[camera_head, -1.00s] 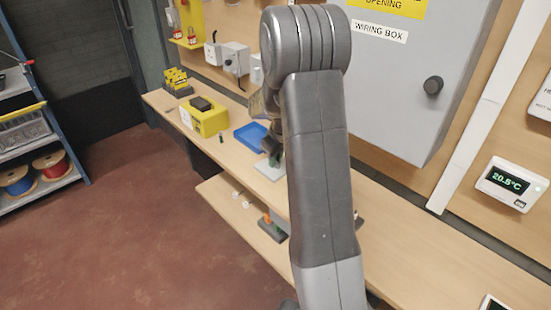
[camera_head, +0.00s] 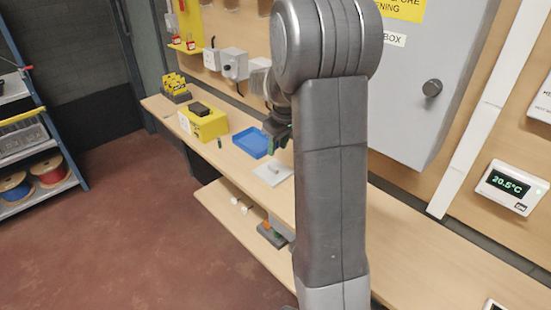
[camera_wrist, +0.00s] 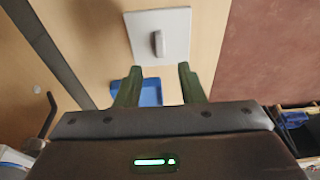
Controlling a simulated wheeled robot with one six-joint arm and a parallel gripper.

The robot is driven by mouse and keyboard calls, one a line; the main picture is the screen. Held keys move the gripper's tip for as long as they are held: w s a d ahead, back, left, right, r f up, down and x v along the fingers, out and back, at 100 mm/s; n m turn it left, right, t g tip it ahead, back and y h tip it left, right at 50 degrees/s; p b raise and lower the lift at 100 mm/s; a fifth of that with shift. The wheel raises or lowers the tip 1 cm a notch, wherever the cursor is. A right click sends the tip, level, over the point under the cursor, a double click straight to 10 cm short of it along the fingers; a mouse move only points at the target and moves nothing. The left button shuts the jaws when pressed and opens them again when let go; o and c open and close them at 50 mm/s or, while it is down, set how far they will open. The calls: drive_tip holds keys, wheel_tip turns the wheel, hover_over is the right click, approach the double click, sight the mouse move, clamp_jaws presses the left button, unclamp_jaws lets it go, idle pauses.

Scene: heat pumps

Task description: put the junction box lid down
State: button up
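The junction box lid (camera_head: 272,172) is a flat light-grey square plate with a raised handle on top. It lies flat on the wooden bench, in front of the blue tray in the head view. In the wrist view the lid (camera_wrist: 172,38) lies beyond the fingertips, apart from them. My gripper (camera_wrist: 158,70) is open, its two green fingers spread with nothing between them. In the head view my gripper (camera_head: 277,140) is above the bench, above the lid and partly hidden by my arm.
The blue tray (camera_head: 250,143) stands on the bench beside the lid, with a yellow box (camera_head: 205,126) farther left. A grey wiring cabinet (camera_head: 420,100) hangs on the wall at right. A lower shelf (camera_head: 225,205) holds small parts. The bench (camera_head: 430,245) front right is mostly clear.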

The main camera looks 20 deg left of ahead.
sight(274, 167)
drive_tip(key=v, duration=0.3)
drive_tip(key=shift+r, duration=0.35)
drive_tip(key=x, duration=1.2)
drive_tip(key=shift+f+p, duration=0.25)
drive_tip(key=shift+p, duration=0.1)
drive_tip(key=shift+a+v, duration=0.15)
drive_tip(key=shift+v, duration=0.75)
drive_tip(key=shift+a+v, duration=0.2)
drive_tip(key=shift+v, duration=0.65)
drive_tip(key=shift+w, duration=0.1)
